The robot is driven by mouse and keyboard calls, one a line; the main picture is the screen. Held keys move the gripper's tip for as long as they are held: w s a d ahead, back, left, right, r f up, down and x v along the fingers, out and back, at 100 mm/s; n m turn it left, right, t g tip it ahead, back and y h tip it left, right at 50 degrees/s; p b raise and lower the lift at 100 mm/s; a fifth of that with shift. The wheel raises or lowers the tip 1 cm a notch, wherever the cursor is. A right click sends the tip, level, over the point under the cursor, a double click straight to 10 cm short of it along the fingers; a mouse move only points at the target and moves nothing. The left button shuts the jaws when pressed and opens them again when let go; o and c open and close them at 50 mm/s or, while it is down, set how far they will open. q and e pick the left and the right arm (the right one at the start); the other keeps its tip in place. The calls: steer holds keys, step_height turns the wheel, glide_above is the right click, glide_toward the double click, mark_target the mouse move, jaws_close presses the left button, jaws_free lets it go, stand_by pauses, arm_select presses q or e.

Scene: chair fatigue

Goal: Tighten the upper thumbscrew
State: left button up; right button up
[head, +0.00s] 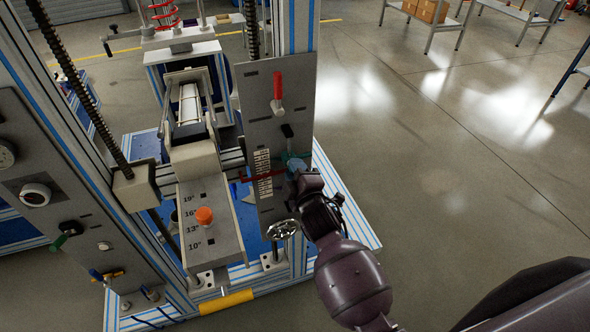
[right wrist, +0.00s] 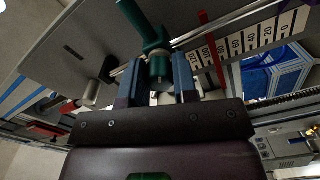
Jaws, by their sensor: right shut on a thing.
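A green thumbscrew (right wrist: 156,45) with a T-shaped handle stands out from the grey upright panel (head: 256,117). My right gripper (head: 297,165) reaches the panel's right side, beside the white scale (head: 262,172) with its red pointer. In the right wrist view, its two blue fingers (right wrist: 158,82) stand on either side of the thumbscrew's round body and are shut on it. In the head view the gripper mostly hides this thumbscrew. My left gripper is not in view.
A red-handled lever (head: 277,92) and a black knob (head: 287,130) sit above my right gripper on the panel. A chrome handwheel (head: 282,229) is below. An angled plate (head: 212,231) with an orange knob (head: 204,215) is to the left. The floor at right is open.

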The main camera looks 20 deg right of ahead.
steer(key=o, duration=0.9)
steer(key=shift+o, duration=0.2)
steer(key=s, duration=1.1)
steer(key=shift+d+b, duration=0.2)
steer(key=shift+b, duration=0.15)
steer(key=shift+w, duration=0.1)
steer(key=s+d+f+m+g, duration=0.6)
steer(key=s+d+f+m, duration=0.4)
steer(key=s+f+m, duration=0.3)
steer(key=shift+s+d+f+h, duration=0.2)
steer(key=shift+s+f+h, duration=0.2)
steer(key=shift+s, duration=0.65)
